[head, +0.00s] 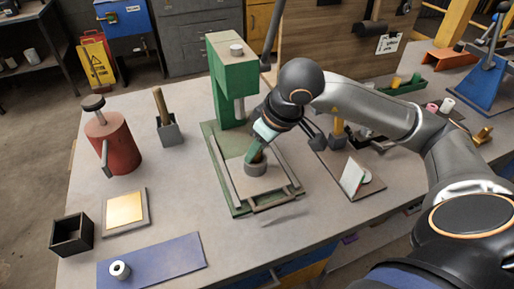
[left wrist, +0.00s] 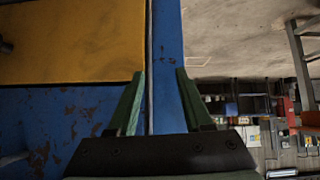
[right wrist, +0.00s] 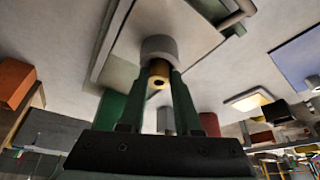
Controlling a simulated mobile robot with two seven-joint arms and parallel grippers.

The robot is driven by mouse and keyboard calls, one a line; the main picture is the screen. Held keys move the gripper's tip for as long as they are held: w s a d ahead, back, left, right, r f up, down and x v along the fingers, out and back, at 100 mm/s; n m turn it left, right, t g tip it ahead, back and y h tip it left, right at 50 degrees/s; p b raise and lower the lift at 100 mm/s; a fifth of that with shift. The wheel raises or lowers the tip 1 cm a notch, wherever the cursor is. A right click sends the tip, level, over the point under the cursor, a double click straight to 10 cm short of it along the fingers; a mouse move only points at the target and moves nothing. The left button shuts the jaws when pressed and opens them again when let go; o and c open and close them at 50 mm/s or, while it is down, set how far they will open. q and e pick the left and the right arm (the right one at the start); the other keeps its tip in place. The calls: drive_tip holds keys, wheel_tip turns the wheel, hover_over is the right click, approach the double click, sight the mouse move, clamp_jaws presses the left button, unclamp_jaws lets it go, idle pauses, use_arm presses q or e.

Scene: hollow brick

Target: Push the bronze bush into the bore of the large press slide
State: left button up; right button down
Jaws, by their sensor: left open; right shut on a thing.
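The green press (head: 233,85) stands on the bench, with a pale slide plate (head: 235,184) between rails at its foot. A grey round collar (head: 255,169) stands on this plate; it also shows in the right wrist view (right wrist: 160,48). My right gripper (head: 257,154) is shut on the bronze bush (right wrist: 156,69) at the collar. The bush's near end, with its hole, faces the wrist camera. Its far end meets the collar; how deep it sits in the bore is hidden. My left gripper (left wrist: 158,85) is open and empty, beside a blue and yellow cabinet front.
A red canister (head: 112,143), a mallet in a grey holder (head: 170,132), a black open box (head: 72,234) and a yellow pad (head: 125,208) stand left. A white ring (head: 119,269) lies on a blue mat (head: 165,259). A tilted white-green card (head: 352,177) stands right.

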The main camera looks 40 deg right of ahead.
drive_tip(key=shift+f, duration=0.25)
drive_tip(key=c, duration=1)
unclamp_jaws()
drive_tip(key=o, duration=0.5)
drive_tip(key=shift+s+a+f, duration=0.1)
drive_tip(key=shift+s, duration=0.05)
